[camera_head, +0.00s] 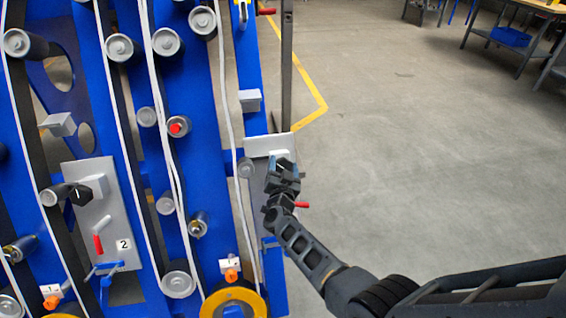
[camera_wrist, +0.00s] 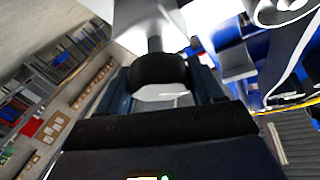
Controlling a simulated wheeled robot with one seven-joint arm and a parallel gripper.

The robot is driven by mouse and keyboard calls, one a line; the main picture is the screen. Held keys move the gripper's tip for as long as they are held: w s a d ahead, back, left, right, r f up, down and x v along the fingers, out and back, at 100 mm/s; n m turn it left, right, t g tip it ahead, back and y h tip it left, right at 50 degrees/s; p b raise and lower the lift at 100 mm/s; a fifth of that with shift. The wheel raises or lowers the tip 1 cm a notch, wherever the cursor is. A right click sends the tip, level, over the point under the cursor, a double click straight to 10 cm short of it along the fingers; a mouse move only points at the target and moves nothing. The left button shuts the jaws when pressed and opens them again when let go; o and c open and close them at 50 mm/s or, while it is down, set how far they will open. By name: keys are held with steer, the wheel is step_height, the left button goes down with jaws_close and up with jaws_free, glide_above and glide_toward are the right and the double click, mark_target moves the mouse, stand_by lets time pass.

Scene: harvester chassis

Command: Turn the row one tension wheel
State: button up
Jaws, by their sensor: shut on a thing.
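In the head view my gripper (camera_head: 284,176) is at the grey plate (camera_head: 268,142) on the right side of the blue chassis. There it hides most of the wheel, and I cannot tell how far the wheel is turned. A red handle (camera_head: 302,205) sticks out just right of my gripper.
The blue chassis (camera_head: 205,110) carries several rollers and pale belts to the left. A plate marked 2 (camera_head: 113,222) has a similar dark wheel (camera_head: 97,189) and a red handle (camera_head: 98,244). A grey post (camera_head: 286,70) stands behind. The floor to the right is clear up to the workbenches (camera_head: 510,35).

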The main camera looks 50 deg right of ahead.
steer(key=shift+m+g+h+p, duration=0.35)
steer(key=shift+m+g, duration=0.45)
steer(key=shift+m, duration=0.5)
steer(key=o, duration=1)
steer(key=shift+c, duration=0.2)
steer(key=p+v, duration=0.2)
steer(key=v, duration=0.5)
steer(key=shift+s+a, duration=0.2)
steer(key=shift+a, duration=0.15)
